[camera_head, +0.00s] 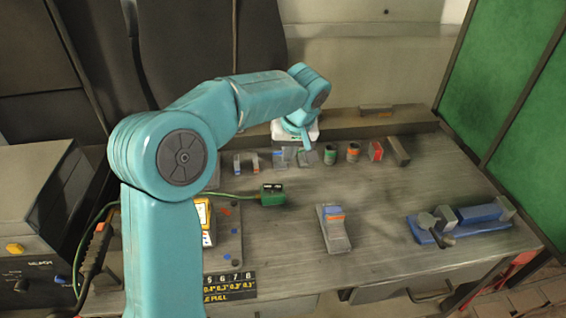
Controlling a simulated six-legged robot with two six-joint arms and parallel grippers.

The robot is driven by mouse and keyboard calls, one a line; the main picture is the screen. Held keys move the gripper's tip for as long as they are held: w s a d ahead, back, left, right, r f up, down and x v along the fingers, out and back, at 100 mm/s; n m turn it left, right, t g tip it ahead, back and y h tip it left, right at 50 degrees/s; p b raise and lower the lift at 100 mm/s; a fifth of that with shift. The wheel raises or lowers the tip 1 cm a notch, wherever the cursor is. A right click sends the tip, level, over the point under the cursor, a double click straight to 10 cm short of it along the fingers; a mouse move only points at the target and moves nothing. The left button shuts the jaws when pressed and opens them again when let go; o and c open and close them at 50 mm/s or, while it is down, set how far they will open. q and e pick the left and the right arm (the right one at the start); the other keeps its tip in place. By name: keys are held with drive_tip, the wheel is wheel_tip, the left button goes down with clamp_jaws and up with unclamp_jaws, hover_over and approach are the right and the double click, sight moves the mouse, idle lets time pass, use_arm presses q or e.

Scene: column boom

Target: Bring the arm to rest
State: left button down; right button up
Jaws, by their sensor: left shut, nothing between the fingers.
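My left arm rises from the lower left of the head view and bends over the workbench (385,225). Its left gripper (306,147) points down near the back of the bench, above a row of small items. The gripper looks narrow and shut, with nothing seen between the fingers. A white object (283,133) stands just behind it, partly hidden by the arm. My right gripper is not in view.
Small cups (353,152) and blocks (376,150) line the back of the bench. A grey block (333,230) stands mid-bench, a blue vise (462,222) at right. A green connector (271,195) with a cable lies left of centre. Green panels (500,80) border the right.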

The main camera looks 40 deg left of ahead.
use_arm(q)
drive_tip(key=shift+d+r, duration=0.2)
drive_tip(key=shift+r, duration=0.4)
